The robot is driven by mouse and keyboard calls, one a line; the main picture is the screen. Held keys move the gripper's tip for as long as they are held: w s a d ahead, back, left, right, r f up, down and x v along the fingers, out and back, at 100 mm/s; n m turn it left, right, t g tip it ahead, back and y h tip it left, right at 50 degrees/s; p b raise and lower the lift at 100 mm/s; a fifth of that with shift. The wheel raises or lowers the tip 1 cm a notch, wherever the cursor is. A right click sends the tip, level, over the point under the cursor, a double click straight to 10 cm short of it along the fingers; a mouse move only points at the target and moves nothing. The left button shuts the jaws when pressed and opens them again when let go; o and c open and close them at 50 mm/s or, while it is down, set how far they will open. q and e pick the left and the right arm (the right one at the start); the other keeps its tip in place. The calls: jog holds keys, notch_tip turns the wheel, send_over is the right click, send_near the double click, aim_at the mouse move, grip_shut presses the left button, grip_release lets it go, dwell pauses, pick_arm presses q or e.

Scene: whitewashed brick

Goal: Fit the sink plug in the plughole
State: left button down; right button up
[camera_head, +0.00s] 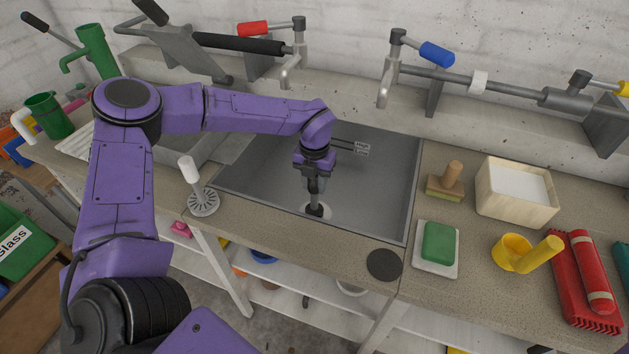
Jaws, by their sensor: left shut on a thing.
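A grey metal sink basin (385,165) is set into the worktop in the middle. Inside it, low over the near part of the floor, my left gripper (315,194) points down and is shut on a small dark thing, which looks like the sink plug (316,210). The plug is right at the pale round plughole (328,213), which shows around it. Whether the plug is seated in the hole or just above it, I cannot tell. The gripper hides part of both. My right gripper is not in view.
A black disc (384,265) lies in front. A green sponge (438,242), brush (449,178), wooden box (541,210) and yellow cup (511,254) stand right. Taps (300,52) overhang the back.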

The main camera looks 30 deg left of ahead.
pick_arm(q)
jog(key=shift+f+b, duration=0.6)
jog(key=shift+f, duration=0.3)
jog(key=c, duration=0.7)
grip_release()
notch_tip(320, 180, up, 10)
jog(key=shift+r+b, duration=0.25)
jog(key=shift+b, duration=0.45)
